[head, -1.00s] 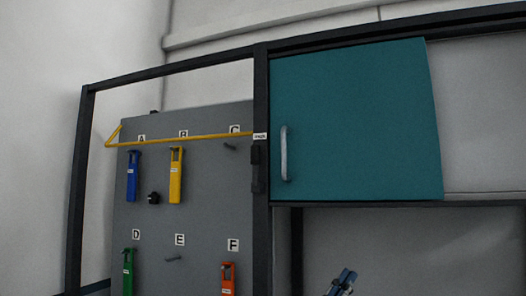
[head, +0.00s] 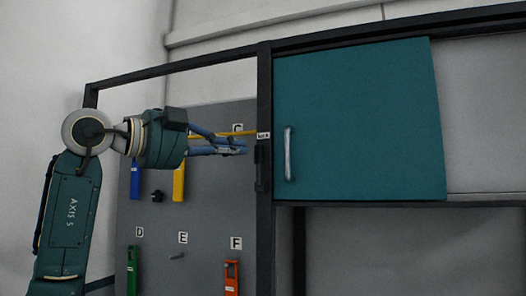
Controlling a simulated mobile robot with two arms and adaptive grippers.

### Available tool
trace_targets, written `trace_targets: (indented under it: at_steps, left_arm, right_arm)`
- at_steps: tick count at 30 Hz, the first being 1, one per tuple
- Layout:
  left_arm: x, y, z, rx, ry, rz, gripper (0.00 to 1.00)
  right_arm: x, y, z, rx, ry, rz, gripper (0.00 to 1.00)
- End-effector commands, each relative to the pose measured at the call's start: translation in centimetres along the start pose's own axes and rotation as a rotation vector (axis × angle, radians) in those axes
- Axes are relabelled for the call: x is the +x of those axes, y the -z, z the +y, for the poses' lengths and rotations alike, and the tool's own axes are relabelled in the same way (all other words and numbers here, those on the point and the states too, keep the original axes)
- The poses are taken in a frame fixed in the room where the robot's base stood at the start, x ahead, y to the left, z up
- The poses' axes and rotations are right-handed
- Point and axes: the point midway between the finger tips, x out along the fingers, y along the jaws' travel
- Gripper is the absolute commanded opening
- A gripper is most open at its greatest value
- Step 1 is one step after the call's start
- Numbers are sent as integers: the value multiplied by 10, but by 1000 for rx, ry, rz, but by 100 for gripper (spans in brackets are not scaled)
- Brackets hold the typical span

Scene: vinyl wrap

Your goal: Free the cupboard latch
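A small dark fitting, perhaps the latch (head: 259,168), sits on the post left of the door. My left gripper (head: 244,149) points right in front of the board, just left of the post. Its blue fingers overlap the bar in view; contact and opening are unclear. My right gripper is out of view.
The grey pegboard (head: 205,215) carries blue (head: 135,180), yellow (head: 179,183), green (head: 131,270) and orange (head: 231,278) tagged pieces, plus a small black knob (head: 157,196). Labels C, D, E and F show. The space below the door looks empty.

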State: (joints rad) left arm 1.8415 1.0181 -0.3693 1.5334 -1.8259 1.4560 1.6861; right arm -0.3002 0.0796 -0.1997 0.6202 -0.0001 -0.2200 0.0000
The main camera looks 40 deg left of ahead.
Motion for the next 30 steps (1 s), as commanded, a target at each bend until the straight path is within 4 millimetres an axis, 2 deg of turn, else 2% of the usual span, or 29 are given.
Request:
trace_targets:
  at_steps: [4,15,20,30]
  left_arm:
    - [-12,-11,-2,-21,-10,-38,0]
    - [-7,-11,-3,-20,-11,-35,0]
    - [14,-11,-3,-20,-13,-33,0]
    - [72,-13,-4,-19,-13,-33,0]
  right_arm:
    - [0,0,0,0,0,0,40]
    - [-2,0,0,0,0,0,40]
    - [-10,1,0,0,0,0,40]
    - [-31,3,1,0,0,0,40]
